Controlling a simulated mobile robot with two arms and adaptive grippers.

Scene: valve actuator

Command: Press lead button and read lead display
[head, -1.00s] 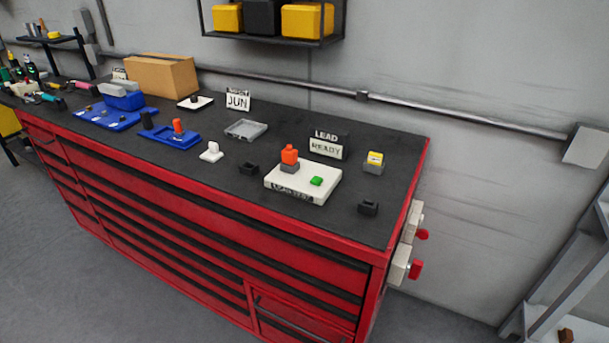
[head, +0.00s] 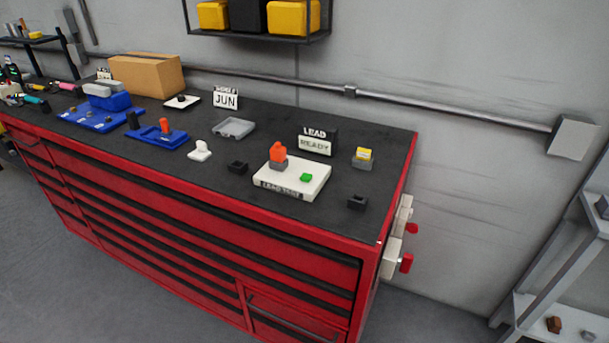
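The lead tester is a white box (head: 290,182) on the black top of a red tool cabinet, near its right end. A green button (head: 306,177) sits on the right part of the box. An orange piece (head: 278,153) stands upright in a grey socket at the back left of the box. Behind it stands the lead display (head: 315,145), a dark block headed "LEAD" whose pale panel reads "READY". Neither of my grippers shows in the head view.
A yellow-topped grey block (head: 363,157) and a small black holder (head: 357,202) stand right of the box. A black holder (head: 237,167) and a white piece (head: 200,150) stand left. Farther left are a grey tray (head: 234,128), "JUN" sign (head: 225,100), blue trays (head: 162,136) and cardboard box (head: 146,75).

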